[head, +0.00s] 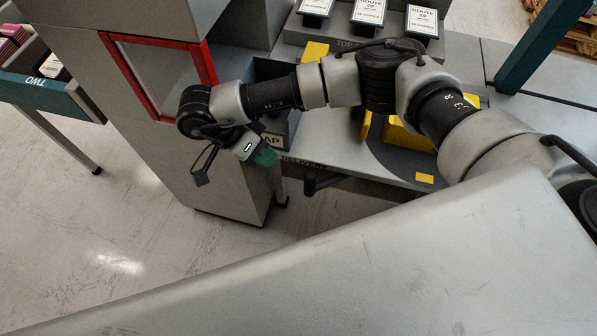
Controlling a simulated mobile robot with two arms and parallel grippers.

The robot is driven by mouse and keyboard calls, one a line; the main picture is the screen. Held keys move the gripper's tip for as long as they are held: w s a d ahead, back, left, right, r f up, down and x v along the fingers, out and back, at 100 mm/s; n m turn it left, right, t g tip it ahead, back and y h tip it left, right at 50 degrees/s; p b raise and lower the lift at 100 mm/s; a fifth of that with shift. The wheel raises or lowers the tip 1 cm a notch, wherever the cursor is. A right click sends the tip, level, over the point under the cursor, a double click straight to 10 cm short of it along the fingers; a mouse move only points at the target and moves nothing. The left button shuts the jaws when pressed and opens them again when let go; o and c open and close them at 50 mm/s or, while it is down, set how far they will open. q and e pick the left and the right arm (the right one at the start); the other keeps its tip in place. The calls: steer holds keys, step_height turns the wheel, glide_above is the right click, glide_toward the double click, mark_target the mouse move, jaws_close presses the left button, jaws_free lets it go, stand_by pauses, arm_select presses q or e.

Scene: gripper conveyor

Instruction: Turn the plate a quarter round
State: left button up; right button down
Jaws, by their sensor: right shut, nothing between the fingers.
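A dark round plate (382,152) lies in the grey table top, with yellow blocks (403,138) on it or beside it; my right arm covers much of it. A dark handle-like bar (322,183) sticks out at the table's front edge, left of the plate. My right gripper (202,178) hangs in front of the grey cabinet, well left of the plate and apart from it. Its thin black fingers are shut and empty. My left gripper is not in view.
The grey cabinet (235,180) has a red-framed window (160,75). A dark bin (283,125) stands beside it, partly behind my arm. Route cards (366,12) stand at the back of the table. A teal-edged table (50,95) is at left. The floor (130,220) at lower left is clear.

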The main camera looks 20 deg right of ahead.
steer(key=x, duration=1)
steer(key=shift+d, duration=0.1)
